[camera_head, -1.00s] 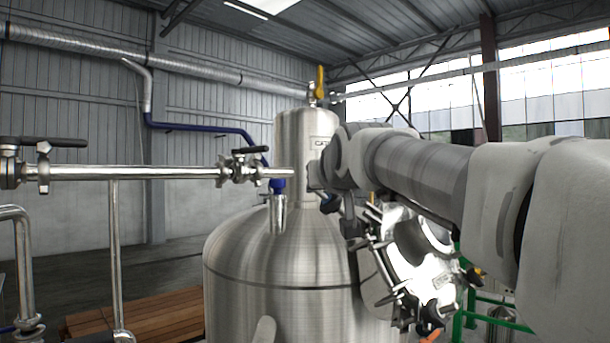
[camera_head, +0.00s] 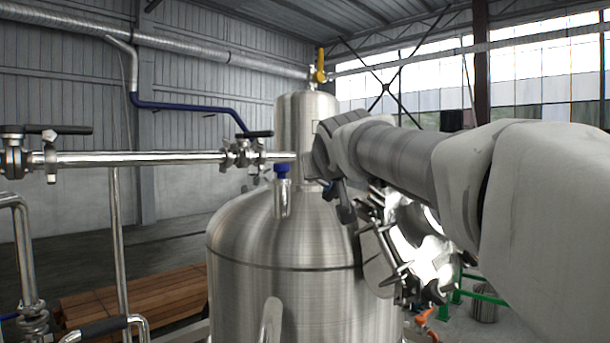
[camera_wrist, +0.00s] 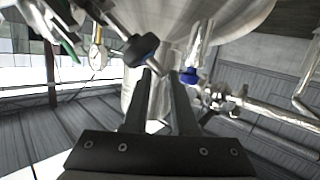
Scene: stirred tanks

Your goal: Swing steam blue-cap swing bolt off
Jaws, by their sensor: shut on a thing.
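My gripper (camera_wrist: 163,80) shows in the wrist view with its two dark fingers close together. It is shut on a metal shank with a dark blue cap (camera_wrist: 141,48), which sticks out past the fingertips; this looks like the blue-cap swing bolt. In the head view, the round bright manway (camera_head: 415,245) with several clamp bolts is on the right side of the steel tank (camera_head: 285,300), partly behind my arm. The fingers cannot be made out clearly in the head view. Whether the bolt is clear of its slot cannot be told.
A blue-topped nozzle (camera_head: 282,172) stands on the tank's shoulder, close to my fingers in the wrist view. A steel pipe with valves (camera_head: 150,158) runs in from the left. Wooden planks (camera_head: 130,305) lie behind, and green railing (camera_head: 485,297) stands at right.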

